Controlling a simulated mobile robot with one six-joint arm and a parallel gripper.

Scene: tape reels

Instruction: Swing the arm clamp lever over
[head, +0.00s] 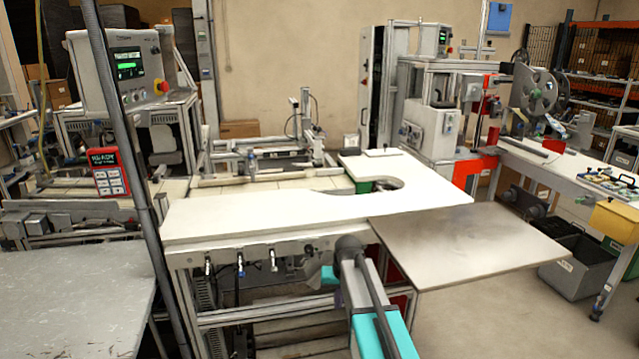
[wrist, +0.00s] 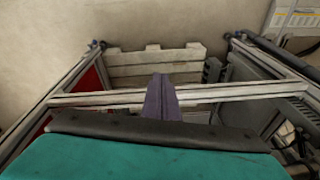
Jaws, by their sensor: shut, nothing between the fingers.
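I cannot pick out the arm clamp lever for certain in either view. A large tape reel (head: 535,90) stands upright on the machine at the back right, with small red and grey parts beside it, too small to tell apart. My gripper (wrist: 161,82) shows in the wrist view as dark purple fingers, shut and empty, in front of a metal frame bar (wrist: 235,91). No contact with the bar can be made out. In the head view my grey and teal arm is low, at the front edge of the white table, and largely hides the gripper.
The white table (head: 260,210) has a curved cutout, and a grey plate (head: 470,240) juts out at its right. A grey bench (head: 70,300) is at the left. Dark crates (head: 575,272) stand on the floor at the right. Pale slats (wrist: 150,66) lie beyond the frame bar.

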